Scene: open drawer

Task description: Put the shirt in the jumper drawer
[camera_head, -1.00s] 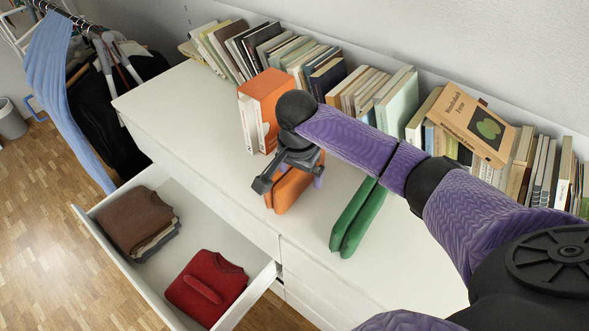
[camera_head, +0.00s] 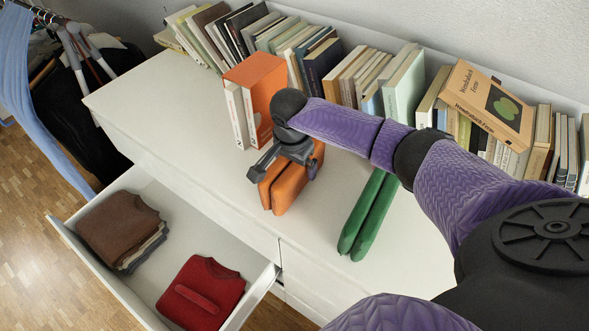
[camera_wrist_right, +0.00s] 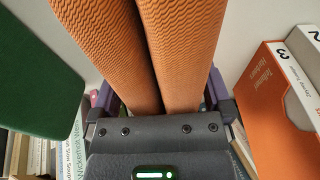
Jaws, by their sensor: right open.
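An orange folded garment (camera_head: 289,187) stands on edge on the white dresser top; it also fills the top middle of the right wrist view (camera_wrist_right: 112,45). My right gripper (camera_head: 285,165) is at this garment from above, its fingers apart on either side of it; in the wrist view the fingers (camera_wrist_right: 162,98) flank the two orange folds. The open drawer (camera_head: 190,222) is below and to the left, holding a dark red folded jumper (camera_head: 222,285) and a brown-topped folded stack (camera_head: 115,225). My left gripper is not in view.
A green folded garment (camera_head: 368,215) stands right of the orange one. Orange and white binders (camera_head: 266,88) stand close behind my gripper. A row of books (camera_head: 345,75) lines the wall. Clothes hang on a rack (camera_head: 85,80) at left. The dresser's front left top (camera_head: 180,125) is clear.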

